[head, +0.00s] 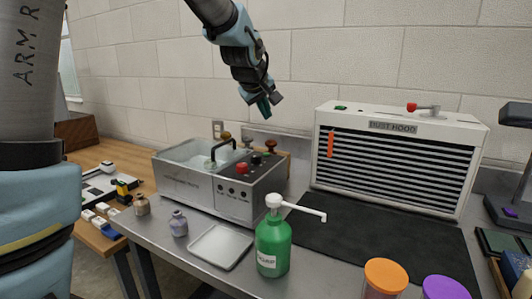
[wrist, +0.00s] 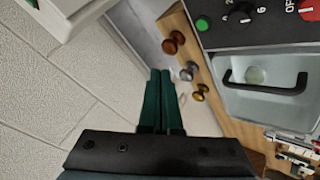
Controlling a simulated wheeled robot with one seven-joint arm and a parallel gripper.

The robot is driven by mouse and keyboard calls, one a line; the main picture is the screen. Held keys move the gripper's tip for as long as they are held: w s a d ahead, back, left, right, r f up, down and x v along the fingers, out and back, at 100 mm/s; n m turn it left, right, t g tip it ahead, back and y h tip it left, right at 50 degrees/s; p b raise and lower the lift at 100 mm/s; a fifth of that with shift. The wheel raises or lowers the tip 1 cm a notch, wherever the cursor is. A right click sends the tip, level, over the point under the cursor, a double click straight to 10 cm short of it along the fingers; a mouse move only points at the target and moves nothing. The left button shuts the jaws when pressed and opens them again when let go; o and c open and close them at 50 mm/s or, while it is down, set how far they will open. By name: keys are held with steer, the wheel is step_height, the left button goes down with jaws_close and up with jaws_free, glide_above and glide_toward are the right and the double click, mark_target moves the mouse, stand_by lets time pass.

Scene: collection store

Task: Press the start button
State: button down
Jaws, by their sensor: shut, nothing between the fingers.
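The bath unit (head: 180,182) with a steel front stands on the bench in the head view. Its black control panel (wrist: 262,30) shows in the wrist view's upper right, with a round green button (wrist: 203,23), a numbered dial (wrist: 241,14) and a red knob (wrist: 309,9) beside "OFF". My gripper (head: 264,108) is shut and empty, above and behind the unit. In the wrist view, its green fingers (wrist: 160,75) are together, left of and below the button, apart from it.
A wooden strip with brown (wrist: 174,42), grey (wrist: 188,72) and gold knobs (wrist: 199,92) lies between my fingers and the panel. A black handle (wrist: 265,82) arches over the basin. A green pump bottle (head: 273,245) stands in front; a dust hood (head: 400,122) stands right.

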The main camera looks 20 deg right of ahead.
mark_target(266, 157)
stand_by(0.4)
step_height(266, 157, down, 9)
steer(key=b, duration=0.6)
steer(key=shift+r+b, duration=0.1)
steer(key=shift+b, duration=0.2)
stand_by(1.6)
steer(key=shift+f+b, duration=0.4)
steer(key=shift+b, duration=0.1)
steer(key=shift+f+b, duration=0.4)
stand_by(0.5)
steer(key=shift+r, duration=0.15)
steer(key=shift+r+p, duration=0.5)
steer(key=shift+r, duration=0.15)
steer(key=shift+r, duration=0.1)
